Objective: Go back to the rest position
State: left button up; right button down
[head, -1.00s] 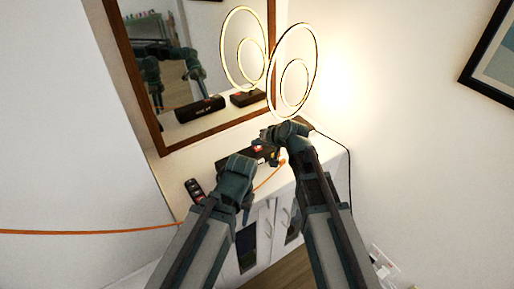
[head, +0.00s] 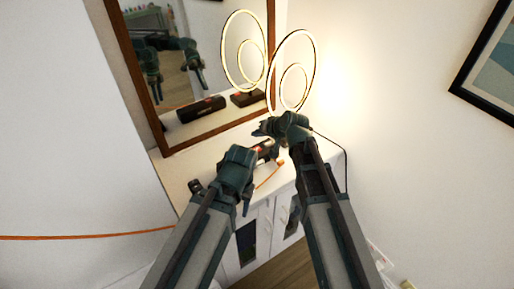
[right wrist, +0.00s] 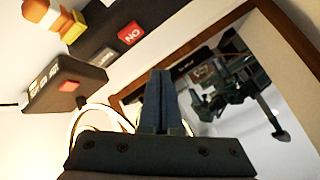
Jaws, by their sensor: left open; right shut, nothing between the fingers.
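My left gripper (head: 240,192) is the lower one in the head view, open and empty, over the front of the white cabinet top. My right gripper (head: 266,130) is higher, above the cabinet near the ring lamp. In the right wrist view its fingers (right wrist: 158,100) are shut together with nothing between them.
A lit ring lamp (head: 291,75) stands on the white cabinet (head: 175,172), before a wood-framed mirror (head: 165,145). The right wrist view shows a dark box with a red "NO" label (right wrist: 130,33).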

jog(key=shift+s, duration=0.1)
dwell(0.5)
jog(key=s+f+n+g+h, duration=0.1)
jog(key=s, duration=0.3)
jog(key=s+f+n+g+h, duration=0.1)
jog(key=s+f+g, duration=0.1)
jog(key=s, duration=0.3)
jog(key=s+f+n+g, duration=0.1)
jog(key=s+f, duration=0.1)
jog(key=s, duration=0.2)
jog(key=shift+s+d+f+h, duration=0.15)
jog(key=shift+s+d+h, duration=0.05)
jog(key=shift+s+h, duration=0.2)
jog(key=s+d+f+n+g+h, duration=0.1)
jog(key=s+d+n+g+h, duration=0.1)
jog(key=s, duration=0.9)
jog(key=d+g+h, duration=0.1)
jog(key=d+h, duration=0.1)
jog(key=d, duration=0.1)
jog(key=shift+s+d+f+g, duration=0.15)
jog(key=shift+s+d+g, duration=0.1)
jog(key=shift+s+g, duration=0.05)
